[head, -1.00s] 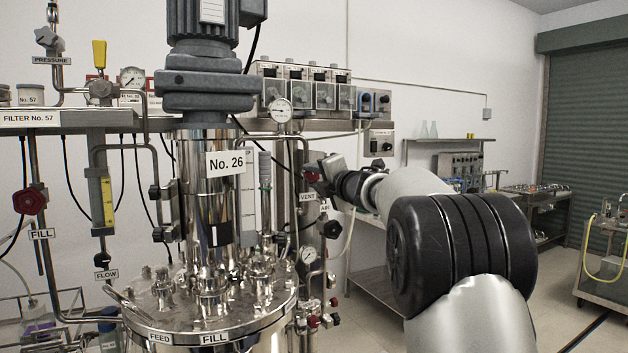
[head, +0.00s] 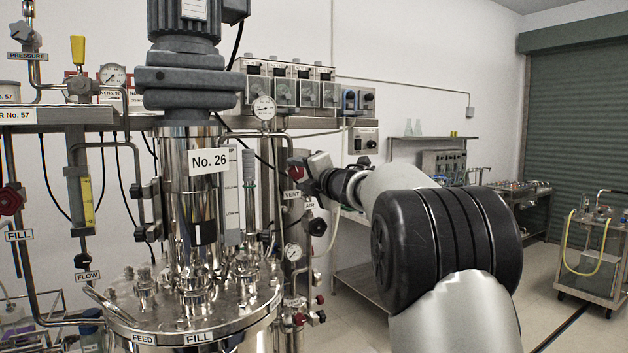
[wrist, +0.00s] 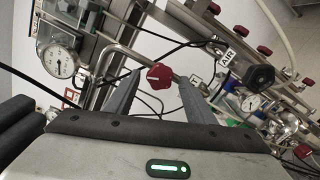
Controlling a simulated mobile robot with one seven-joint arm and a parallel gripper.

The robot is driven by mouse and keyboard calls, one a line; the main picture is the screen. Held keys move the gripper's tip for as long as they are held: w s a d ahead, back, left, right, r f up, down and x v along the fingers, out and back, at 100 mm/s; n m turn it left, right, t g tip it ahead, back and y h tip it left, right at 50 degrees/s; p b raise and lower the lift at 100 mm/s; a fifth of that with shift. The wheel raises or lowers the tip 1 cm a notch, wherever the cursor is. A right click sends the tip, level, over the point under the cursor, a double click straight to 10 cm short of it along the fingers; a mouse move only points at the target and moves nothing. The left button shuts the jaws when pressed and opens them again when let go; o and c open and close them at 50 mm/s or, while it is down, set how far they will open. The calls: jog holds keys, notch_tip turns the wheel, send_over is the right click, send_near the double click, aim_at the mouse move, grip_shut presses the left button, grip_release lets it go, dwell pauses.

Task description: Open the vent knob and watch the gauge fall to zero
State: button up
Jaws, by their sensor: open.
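The red vent knob (wrist: 159,76) sits between the two fingers of my open gripper (wrist: 160,82) in the wrist view. The fingers stand on either side of it, and I cannot tell whether they touch it. In the head view the knob (head: 296,173) shows in part beside my gripper (head: 308,168), above the VENT label (head: 292,194). A round white dial gauge (head: 264,107) stands on the pipe above and left of the knob. A gauge also shows at the left of the wrist view (wrist: 58,62); its reading is too small to tell surely.
The steel vessel No. 26 (head: 193,318) stands left of my arm. Below the knob are an AIR label (head: 309,205), a dark knob (head: 317,227) and a lower gauge (head: 292,251). Control boxes (head: 290,90) hang behind. Floor is open at the right, before a cart (head: 590,262).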

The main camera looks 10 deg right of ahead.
jog(key=b+v, duration=0.1)
jog(key=v, duration=1.5)
jog(key=shift+s+b, duration=0.3)
jog(key=shift+s, duration=0.05)
jog(key=shift+d+r, duration=0.1)
jog(key=shift+d, duration=0.05)
